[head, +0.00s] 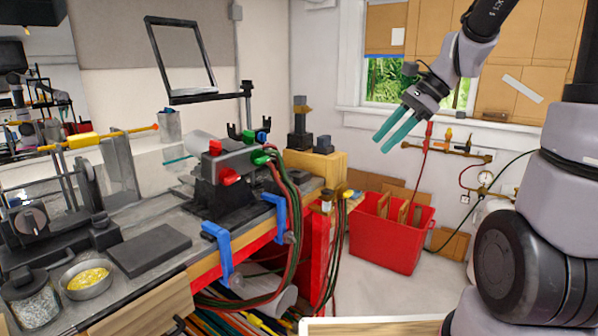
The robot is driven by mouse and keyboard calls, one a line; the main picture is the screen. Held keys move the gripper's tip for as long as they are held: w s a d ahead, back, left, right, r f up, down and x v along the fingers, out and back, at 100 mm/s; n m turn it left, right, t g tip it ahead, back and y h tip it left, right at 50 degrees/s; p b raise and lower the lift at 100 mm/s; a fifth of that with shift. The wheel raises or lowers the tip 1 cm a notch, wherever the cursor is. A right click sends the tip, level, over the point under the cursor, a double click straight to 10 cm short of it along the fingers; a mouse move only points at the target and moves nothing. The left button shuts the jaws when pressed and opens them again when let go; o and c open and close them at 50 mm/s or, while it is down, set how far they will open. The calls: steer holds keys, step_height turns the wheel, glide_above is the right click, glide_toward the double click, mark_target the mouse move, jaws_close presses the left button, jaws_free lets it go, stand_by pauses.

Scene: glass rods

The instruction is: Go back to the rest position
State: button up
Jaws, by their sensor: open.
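My gripper (393,128) is at the upper right of the head view, with two teal fingers pointing down and left. The fingers are apart and nothing shows between them. It hangs in the air in front of the window and wall, right of the workbench (160,262). In the picture it appears above the red bin (385,247) and touches nothing that I can see. My arm comes down to it from the top right.
The bench carries a torch burner (222,165) with hoses, a dark slab (150,250), a metal bowl (87,280) and a glass jar (30,298). A framed panel (182,55) stands above the burner. Gauges and piping (465,152) line the wall at right. Floor shows around the bin.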

steer(key=s+d+r+n+t+h, duration=0.2)
steer(key=s+r+n+t, duration=0.1)
steer(key=s+r+n, duration=0.1)
steer(key=s+d+r+n+t+h, duration=0.2)
steer(key=s+d+r+n+h, duration=0.1)
steer(key=s+n, duration=0.4)
steer(key=shift+s+r+t, duration=0.35)
steer(key=shift+s+t, duration=0.05)
